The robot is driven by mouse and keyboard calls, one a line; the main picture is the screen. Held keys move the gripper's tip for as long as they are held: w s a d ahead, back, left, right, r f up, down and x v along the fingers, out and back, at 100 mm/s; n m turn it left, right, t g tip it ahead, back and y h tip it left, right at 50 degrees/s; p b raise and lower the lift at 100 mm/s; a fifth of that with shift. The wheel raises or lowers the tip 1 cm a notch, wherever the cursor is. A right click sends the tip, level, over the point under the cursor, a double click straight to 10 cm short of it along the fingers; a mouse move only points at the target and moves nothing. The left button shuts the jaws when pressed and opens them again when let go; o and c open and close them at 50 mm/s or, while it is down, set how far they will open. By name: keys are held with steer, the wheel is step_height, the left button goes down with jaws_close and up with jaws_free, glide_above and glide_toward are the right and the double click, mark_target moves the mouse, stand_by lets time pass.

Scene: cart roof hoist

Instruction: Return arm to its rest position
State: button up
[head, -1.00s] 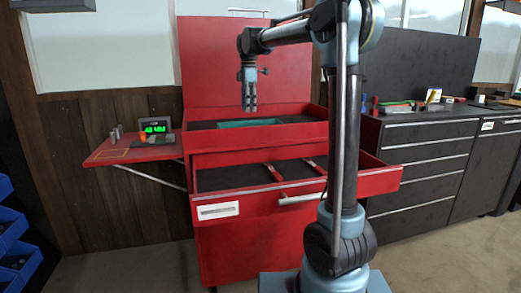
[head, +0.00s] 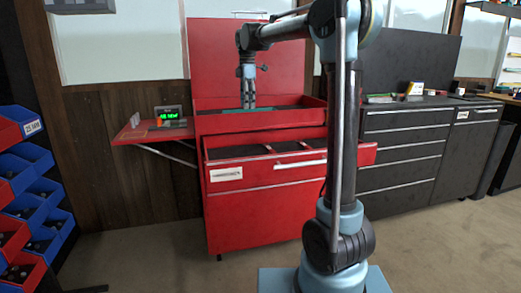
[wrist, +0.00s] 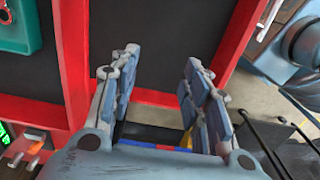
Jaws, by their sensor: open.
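My arm reaches from its column toward the red cart (head: 262,210), with the elbow high. My gripper (head: 248,106) points down in front of the cart's raised red lid, over the top tray (head: 290,117). In the wrist view my gripper (wrist: 158,70) has its two blue-grey fingers apart with nothing between them. Red tray walls and dark liner lie beyond the fingers. A teal tray (wrist: 38,38) shows at the upper left of the wrist view, clear of the fingers.
The cart's drawer (head: 290,172) stands open, with red dividers. A red side shelf (head: 130,134) holds a green-lit display (head: 168,116). A dark cabinet (head: 410,150) stands right; blue and red bins (head: 40,160) stand left. Floor (head: 150,260) in front is clear.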

steer(key=s+d+f+m+t, duration=0.1)
steer(key=s+d+f+m, duration=0.35)
steer(key=s+d, duration=0.4)
steer(key=s+d+f+m, duration=0.45)
steer(key=s+d, duration=0.35)
steer(key=s, duration=0.2)
steer(key=s+d+f+m, duration=0.4)
steer(key=s+f+m, duration=0.2)
steer(key=s+f, duration=0.4)
steer(key=s+d+f+m+t, duration=0.1)
steer(key=s+d+f+m, duration=0.3)
steer(key=s+f, duration=0.5)
steer(key=shift+s+f+m, duration=0.4)
steer(key=shift+f+m, duration=0.45)
steer(key=shift+m, duration=0.15)
steer(key=shift+w+f, duration=0.2)
steer(key=shift+w, duration=0.3)
